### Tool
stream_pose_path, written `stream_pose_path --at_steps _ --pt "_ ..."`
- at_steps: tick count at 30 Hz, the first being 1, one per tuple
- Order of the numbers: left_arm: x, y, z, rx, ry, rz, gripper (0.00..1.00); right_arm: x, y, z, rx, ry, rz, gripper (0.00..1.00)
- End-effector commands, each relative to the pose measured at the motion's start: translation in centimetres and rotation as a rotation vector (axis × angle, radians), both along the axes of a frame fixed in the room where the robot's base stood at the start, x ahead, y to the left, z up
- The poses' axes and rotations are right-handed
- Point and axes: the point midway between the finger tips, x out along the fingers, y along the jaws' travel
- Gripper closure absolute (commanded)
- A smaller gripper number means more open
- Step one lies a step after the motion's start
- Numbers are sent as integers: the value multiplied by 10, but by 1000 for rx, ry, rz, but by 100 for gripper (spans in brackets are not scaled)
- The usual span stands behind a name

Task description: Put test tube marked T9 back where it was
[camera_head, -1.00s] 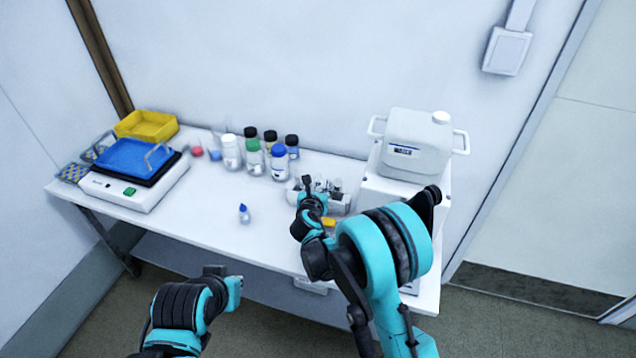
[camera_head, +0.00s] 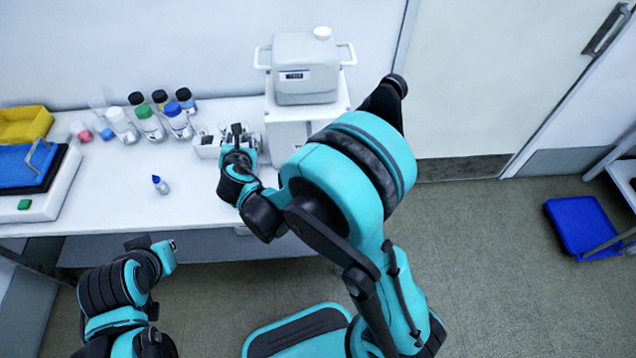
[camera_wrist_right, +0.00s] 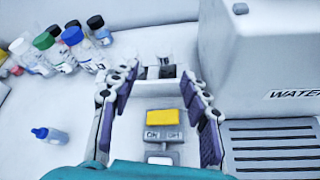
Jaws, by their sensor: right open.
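A small white device with a yellow block (camera_wrist_right: 163,117) lies between and below the fingers. Just beyond the fingertips stands a white holder with small pieces (camera_wrist_right: 158,73), also seen in the head view (camera_head: 207,150). I cannot make out a tube marked T9. My left arm (camera_head: 115,285) is low in front of the bench; its finger state is unclear.
Several capped bottles (camera_head: 150,124) stand left of the holder. The water unit (camera_head: 305,68) is close on the right. A blue tray (camera_head: 25,165) is far left. A blue box (camera_head: 583,226) is on the floor.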

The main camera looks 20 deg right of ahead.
Motion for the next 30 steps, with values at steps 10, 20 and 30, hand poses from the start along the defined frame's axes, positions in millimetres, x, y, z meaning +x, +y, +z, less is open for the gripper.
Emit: stream_pose_path --at_steps 10,20,30 --pt "0 0 0 0 0 0 100 -91 -101 50 864 44 -600 54" --pt "0 0 0 0 0 0 100 -221 -144 56 1711 -2 -1331 54" --pt "0 0 0 0 0 0 100 -271 -142 49 2040 -44 -1669 54"
